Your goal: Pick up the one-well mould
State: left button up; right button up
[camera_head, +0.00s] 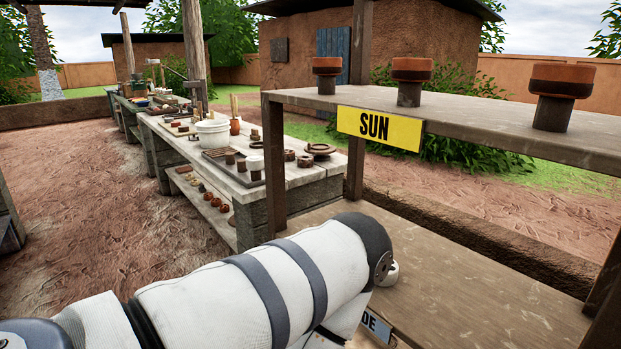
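I cannot pick out the one-well mould for certain. Small brown blocks (304,161) lie on the near end of the long pale table (307,179), too small to tell whether one is the mould. A dark tray with small dark and white-topped pieces stands beside them. My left arm crosses the bottom of the view from the left, and its gripper is hidden or out of frame. My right gripper is not in view.
A wooden shelf stands at right, with a yellow SUN sign (377,129) and three dark cylinders topped with orange-brown rounds (411,69) on its upper board. Its lower board (480,295) looks mostly bare. A white bucket (213,134) stands on the long table. Open dirt lies left.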

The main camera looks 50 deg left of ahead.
aim_at(254, 162)
jog(key=u, duration=1.9)
